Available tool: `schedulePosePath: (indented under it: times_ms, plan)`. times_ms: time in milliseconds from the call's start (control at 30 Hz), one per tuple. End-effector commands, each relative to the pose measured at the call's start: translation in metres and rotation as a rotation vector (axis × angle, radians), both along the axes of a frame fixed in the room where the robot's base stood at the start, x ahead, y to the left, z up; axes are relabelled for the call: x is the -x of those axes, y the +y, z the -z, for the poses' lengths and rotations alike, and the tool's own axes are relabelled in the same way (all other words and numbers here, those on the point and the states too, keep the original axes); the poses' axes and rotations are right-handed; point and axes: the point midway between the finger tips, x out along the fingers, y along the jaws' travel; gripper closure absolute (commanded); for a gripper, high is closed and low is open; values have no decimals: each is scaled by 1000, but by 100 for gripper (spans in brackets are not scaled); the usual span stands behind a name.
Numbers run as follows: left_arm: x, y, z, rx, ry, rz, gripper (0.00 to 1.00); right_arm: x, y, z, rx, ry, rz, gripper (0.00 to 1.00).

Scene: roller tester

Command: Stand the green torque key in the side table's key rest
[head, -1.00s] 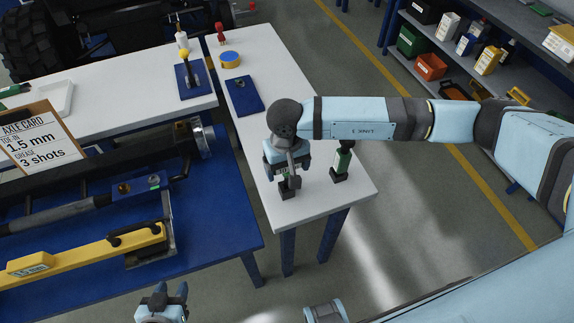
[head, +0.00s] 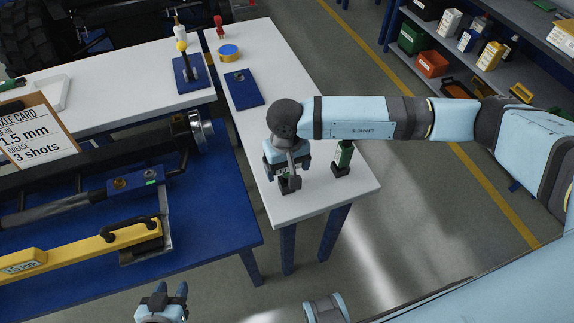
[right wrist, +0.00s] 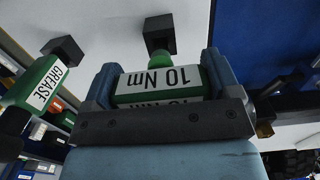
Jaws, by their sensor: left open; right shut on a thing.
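The green torque key (right wrist: 160,82) has a white label reading 10 Nm. In the right wrist view it lies between the fingers of my right gripper (right wrist: 160,70), which is shut on it. Its green neck points to a black block (right wrist: 159,34) on the white side table (head: 315,200); I cannot tell whether it is seated there. In the head view my right gripper (head: 289,166) is over the table's near end and mostly hides the key; the black block (head: 290,186) shows below. My left gripper (head: 170,292) is open and empty at the bottom, away from the tables.
A green grease tool (head: 344,155) stands upright in another black block, close right of my right gripper. A blue bench (head: 225,225) is left.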

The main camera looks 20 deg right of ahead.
Motion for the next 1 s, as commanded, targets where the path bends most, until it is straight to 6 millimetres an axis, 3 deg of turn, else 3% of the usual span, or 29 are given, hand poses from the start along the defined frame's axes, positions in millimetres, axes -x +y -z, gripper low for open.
schedulePosePath:
  times_ms: [600, 633, 667, 700, 1000]
  plan:
    - [0, 0, 20, 0, 0, 0, 57, 0, 0, 20, 0, 0, 0, 74]
    - [0, 0, 18, 0, 0, 0, 57, 0, 0, 18, 0, 0, 0, 10]
    - [0, 0, 18, 0, 1, 0, 57, 0, 0, 18, 0, 0, 0, 4]
    - [0, 0, 18, -1, 2, 0, 57, 0, 0, 18, 0, 0, 0, 0]
    - [1, 0, 19, 7, 13, -4, 57, 0, 0, 18, 0, 0, 0, 0]
